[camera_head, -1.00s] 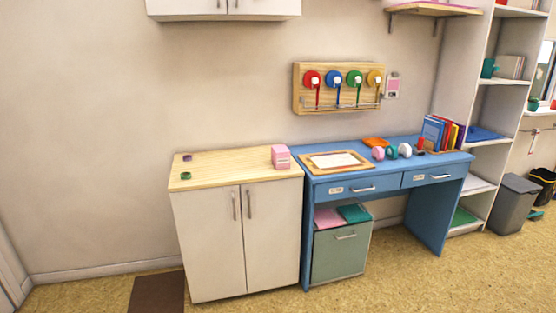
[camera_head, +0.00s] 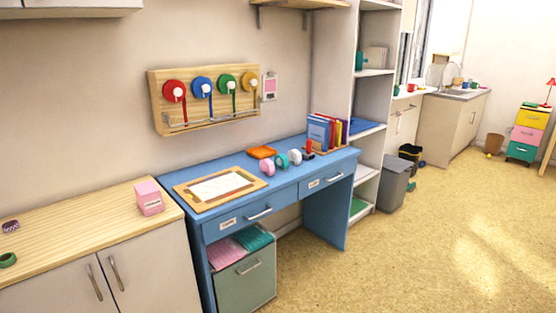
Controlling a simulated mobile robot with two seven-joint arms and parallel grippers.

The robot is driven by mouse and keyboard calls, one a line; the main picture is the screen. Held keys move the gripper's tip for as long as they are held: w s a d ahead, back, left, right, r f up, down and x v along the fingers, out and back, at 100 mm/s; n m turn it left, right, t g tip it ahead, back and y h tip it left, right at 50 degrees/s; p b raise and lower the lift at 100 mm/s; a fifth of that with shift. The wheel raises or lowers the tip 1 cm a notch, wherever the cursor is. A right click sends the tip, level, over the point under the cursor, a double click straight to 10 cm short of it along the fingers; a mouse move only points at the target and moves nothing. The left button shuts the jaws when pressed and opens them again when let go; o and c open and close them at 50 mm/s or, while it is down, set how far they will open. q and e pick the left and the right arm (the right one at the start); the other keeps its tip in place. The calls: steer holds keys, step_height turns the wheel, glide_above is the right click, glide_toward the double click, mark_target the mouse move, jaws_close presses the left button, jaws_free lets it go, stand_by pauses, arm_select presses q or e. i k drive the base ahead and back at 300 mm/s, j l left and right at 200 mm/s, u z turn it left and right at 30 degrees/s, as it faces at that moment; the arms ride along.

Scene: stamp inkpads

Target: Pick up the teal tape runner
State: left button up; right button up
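A small teal rounded item (camera_head: 281,160), which looks like the teal tape runner, stands on the blue desk (camera_head: 215,209). It sits between a pink rounded item (camera_head: 267,168) on its left and a white one (camera_head: 295,157) on its right. It is small in the head view, and its details cannot be made out. Neither of my grippers is in view.
A clipboard (camera_head: 187,189) lies left of the rounded items, and an orange item (camera_head: 262,152) lies behind. Books (camera_head: 320,131) stand at the desk's back right. A wooden-topped cabinet (camera_head: 90,215) adjoins on the left. A grey bin (camera_head: 394,187) stands right. Floor at right is clear.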

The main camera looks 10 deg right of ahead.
mark_target(280, 162)
steer(key=i+l+z, duration=0.1)
steer(key=i+z, duration=0.3)
steer(key=i+j+z, duration=0.1)
steer(key=i+z, duration=0.3)
steer(key=i+l+z, duration=0.1)
steer(key=i, duration=1.15)
